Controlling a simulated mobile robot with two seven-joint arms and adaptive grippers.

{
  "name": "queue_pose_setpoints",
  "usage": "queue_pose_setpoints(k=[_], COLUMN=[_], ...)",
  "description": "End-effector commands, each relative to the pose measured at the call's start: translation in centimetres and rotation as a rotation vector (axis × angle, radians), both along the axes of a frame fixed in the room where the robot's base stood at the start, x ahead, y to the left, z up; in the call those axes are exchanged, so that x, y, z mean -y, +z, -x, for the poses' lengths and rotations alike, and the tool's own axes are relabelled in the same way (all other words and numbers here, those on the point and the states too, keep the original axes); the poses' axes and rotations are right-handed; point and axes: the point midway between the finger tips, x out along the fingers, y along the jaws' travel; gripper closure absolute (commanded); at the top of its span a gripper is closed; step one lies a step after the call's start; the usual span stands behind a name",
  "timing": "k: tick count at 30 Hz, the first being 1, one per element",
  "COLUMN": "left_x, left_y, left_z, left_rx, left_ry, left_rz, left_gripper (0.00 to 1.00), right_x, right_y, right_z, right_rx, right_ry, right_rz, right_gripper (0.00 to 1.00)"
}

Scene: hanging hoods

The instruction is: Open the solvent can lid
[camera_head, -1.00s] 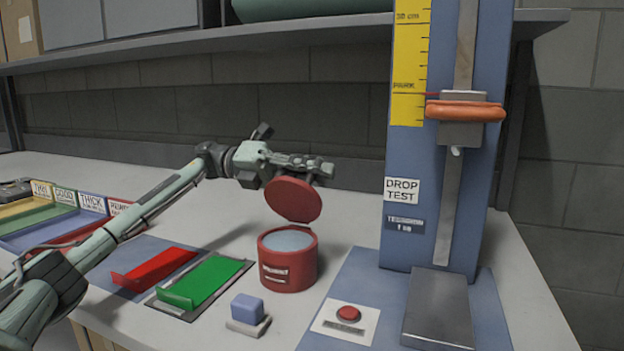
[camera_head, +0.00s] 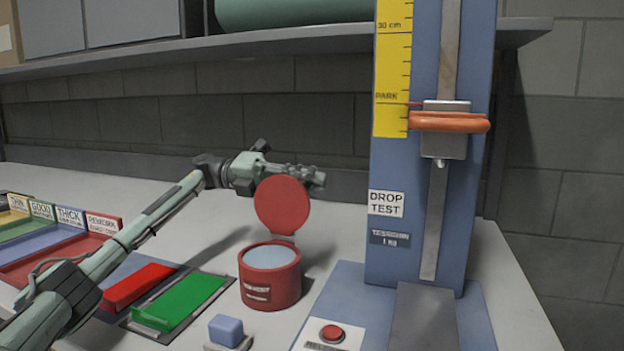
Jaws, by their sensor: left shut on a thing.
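The solvent can (camera_head: 270,290) is a red round tub with a pale grey-blue top surface inside its rim. Its red disc lid (camera_head: 282,204) stands raised, close to upright, at the can's back edge. My left gripper (camera_head: 312,180) is behind and above the lid at its upper right edge, shut on the lid. The lid hides part of the fingers, so the exact contact does not show. My right gripper is not in view.
A blue block (camera_head: 226,330) is in front. The blue drop-test stand (camera_head: 388,240) rises at right, with a red button (camera_head: 332,333) on its base. Labelled coloured bins (camera_head: 70,243) sit far left.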

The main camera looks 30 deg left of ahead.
Motion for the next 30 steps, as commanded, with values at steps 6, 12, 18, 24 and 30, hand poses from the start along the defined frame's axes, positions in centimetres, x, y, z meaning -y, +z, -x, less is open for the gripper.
queue_pose_setpoints(k=[6, 12, 18, 24, 30], left_x=[0.2, 0.2, 0.2, 0.2, 0.2], left_y=[-1.5, -1.5, -1.4, -1.1, -0.9], left_z=[0.0, 0.0, 0.0, 0.0, 0.0], left_rx=[-0.018, -0.018, -0.017, -0.013, -0.01], left_ry=[-0.008, -0.008, -0.009, -0.008, -0.006], left_rz=[-0.018, -0.018, -0.017, -0.016, -0.013], left_gripper=[1.0, 1.0, 0.67, 0.67, 0.67], right_x=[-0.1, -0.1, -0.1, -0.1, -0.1], right_y=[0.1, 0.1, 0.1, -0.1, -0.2], right_z=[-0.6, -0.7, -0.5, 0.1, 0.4], right_rx=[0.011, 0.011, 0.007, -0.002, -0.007], right_ry=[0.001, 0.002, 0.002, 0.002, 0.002], right_rz=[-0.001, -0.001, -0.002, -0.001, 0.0], right_gripper=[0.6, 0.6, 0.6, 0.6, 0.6])
